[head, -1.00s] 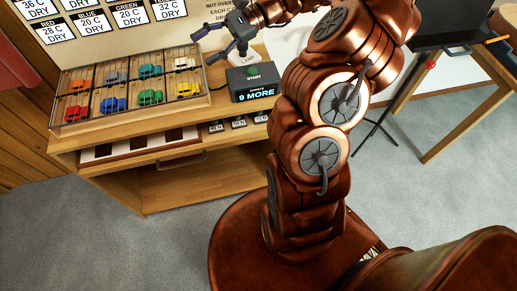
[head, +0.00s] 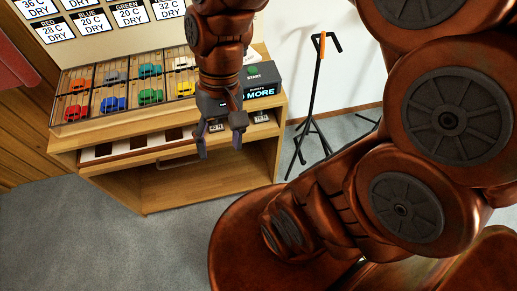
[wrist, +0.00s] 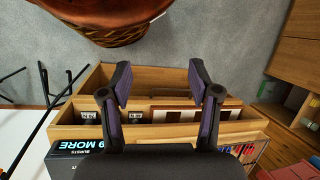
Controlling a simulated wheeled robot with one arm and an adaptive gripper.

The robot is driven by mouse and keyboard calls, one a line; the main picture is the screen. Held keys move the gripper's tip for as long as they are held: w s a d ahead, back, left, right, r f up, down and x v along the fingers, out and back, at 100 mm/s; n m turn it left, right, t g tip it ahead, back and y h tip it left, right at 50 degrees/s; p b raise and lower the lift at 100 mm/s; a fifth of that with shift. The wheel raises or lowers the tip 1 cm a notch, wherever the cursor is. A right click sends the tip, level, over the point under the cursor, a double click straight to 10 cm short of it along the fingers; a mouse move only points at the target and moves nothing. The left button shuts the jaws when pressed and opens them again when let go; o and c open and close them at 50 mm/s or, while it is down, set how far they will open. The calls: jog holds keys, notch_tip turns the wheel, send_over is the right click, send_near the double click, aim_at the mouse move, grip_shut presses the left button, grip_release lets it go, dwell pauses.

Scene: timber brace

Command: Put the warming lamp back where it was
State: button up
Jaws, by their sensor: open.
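I cannot make out the warming lamp in either current view. My gripper (head: 220,145) is open and empty, pointing down at the front of the wooden cabinet (head: 155,190). In the wrist view the two fingers (wrist: 160,82) are wide apart above the cabinet's open drawer, with nothing between them. A black box (head: 262,85) marked START and MORE stands on the cabinet top, partly hidden behind my arm.
The open drawer (head: 120,150) holds pale squares and small labelled cards. A black stand (head: 315,90) with an orange part stands to the right. Carpet in front (head: 110,240) is clear.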

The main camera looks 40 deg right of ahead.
jog(key=s+d+f+n+t+h, duration=0.1)
jog(key=s+d+n+h, duration=0.1)
jog(key=s+d, duration=0.3)
jog(key=shift+s+f+h, duration=0.3)
jog(key=shift+s+h, duration=0.1)
jog(key=shift+h, duration=0.3)
jog(key=shift+r, duration=0.1)
notch_tip(320, 180, up, 7)
jog(key=p, duration=0.7)
